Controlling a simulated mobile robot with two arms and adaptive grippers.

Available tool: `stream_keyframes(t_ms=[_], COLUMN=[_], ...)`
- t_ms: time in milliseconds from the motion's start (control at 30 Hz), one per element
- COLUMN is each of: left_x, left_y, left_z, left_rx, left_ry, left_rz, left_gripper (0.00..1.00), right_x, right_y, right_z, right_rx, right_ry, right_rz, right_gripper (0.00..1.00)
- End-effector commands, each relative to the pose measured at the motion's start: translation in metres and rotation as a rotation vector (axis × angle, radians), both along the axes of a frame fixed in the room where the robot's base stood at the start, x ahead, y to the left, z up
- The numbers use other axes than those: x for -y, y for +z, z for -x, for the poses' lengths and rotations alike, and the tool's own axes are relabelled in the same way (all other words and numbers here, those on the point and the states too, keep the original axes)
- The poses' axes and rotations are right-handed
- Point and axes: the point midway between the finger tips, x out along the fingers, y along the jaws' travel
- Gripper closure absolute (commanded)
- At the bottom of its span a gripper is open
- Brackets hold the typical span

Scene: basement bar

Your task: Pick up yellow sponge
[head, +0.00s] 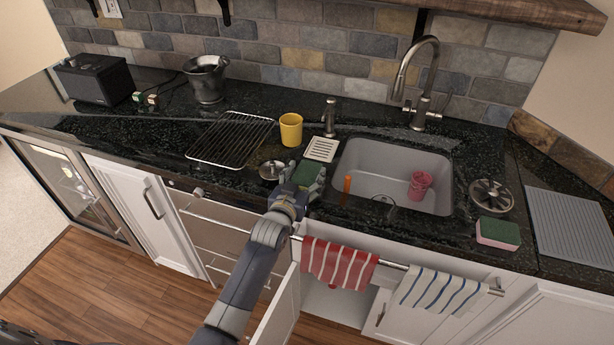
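A sponge with a dark green top (306,172) is at the counter's front, just left of the sink. Its sides are mostly hidden by my gripper, so I cannot make out a yellow body. My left gripper (304,184) is right at this sponge, with its fingers at the near side and around it. Whether the fingers are closed on it is too small to tell. Another sponge, pink with a green top (498,234), lies on the counter right of the sink. My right gripper is out of view.
The sink (366,192) holds a pink cup (419,185) and an orange-handled item. Towels (338,264) hang below; a cabinet door is open.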

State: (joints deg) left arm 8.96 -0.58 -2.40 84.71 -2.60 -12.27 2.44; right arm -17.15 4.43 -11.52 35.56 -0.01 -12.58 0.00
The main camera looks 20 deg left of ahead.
Motion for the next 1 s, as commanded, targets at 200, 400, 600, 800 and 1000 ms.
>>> stream_keyframes(t_ms=[200,400,600,800,1000], left_x=[0.000,0.000,0.000,-0.001,-0.003], left_y=[0.000,0.000,0.003,0.012,0.023], left_z=[0.000,0.000,-0.001,-0.003,-0.007], left_rx=[0.000,0.000,0.000,0.001,-0.001], left_ry=[0.000,0.000,0.000,0.000,0.000], left_rz=[0.000,0.000,0.000,-0.001,-0.001], left_gripper=[0.55,0.55,0.55,0.55,0.55], right_x=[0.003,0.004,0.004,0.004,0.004], right_y=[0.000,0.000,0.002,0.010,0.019], right_z=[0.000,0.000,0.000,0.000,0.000], right_rx=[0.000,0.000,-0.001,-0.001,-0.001], right_ry=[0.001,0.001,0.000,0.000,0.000], right_rz=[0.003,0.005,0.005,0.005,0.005], right_gripper=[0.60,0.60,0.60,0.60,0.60])
